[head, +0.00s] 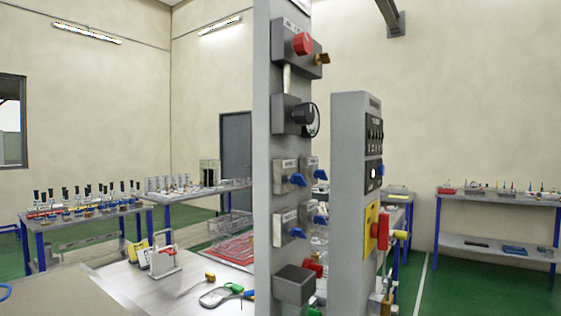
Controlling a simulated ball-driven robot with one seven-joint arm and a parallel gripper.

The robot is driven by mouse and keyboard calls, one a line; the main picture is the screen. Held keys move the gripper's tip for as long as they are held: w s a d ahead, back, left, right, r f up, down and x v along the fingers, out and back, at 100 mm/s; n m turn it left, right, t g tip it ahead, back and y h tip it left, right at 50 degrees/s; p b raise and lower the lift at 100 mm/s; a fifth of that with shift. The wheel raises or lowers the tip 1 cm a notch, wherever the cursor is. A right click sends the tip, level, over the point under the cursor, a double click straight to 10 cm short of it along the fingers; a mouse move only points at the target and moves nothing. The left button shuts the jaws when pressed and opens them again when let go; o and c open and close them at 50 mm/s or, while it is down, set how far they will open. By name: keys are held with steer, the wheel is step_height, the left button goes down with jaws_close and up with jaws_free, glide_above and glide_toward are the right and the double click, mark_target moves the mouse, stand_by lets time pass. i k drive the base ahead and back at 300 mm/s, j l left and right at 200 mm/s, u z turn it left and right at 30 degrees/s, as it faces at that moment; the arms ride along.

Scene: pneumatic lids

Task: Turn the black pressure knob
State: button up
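The black pressure knob (305,115) sits on a dark grey block (285,113) on the upper part of a tall grey panel (264,150). It faces right, and a round dial with pale markings shows at its right side. A pale tube runs from the block up to another block above it. No hand or part of the arm is near the knob. My gripper is not in the picture.
A red knob (303,43) sits above the black knob, and blue valve handles (297,180) below it. A second grey panel (349,140) stands close on the right. A metal table (140,285) with tools lies in front, left of the panels.

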mark_target(304, 114)
steer(key=k+l+u, duration=0.15)
steer(key=l, duration=0.25)
steer(key=l+u, duration=0.15)
steer(key=l, duration=0.2)
steer(key=k+l+u, duration=0.2)
steer(key=l, duration=0.15)
steer(key=k+l+u, duration=0.15)
steer(key=l, duration=0.2)
steer(key=k+l+u, duration=0.15)
steer(key=l, duration=0.2)
steer(key=i+l, duration=0.1)
steer(key=i, duration=0.4)
steer(key=i+l, duration=0.15)
steer(key=i, duration=0.4)
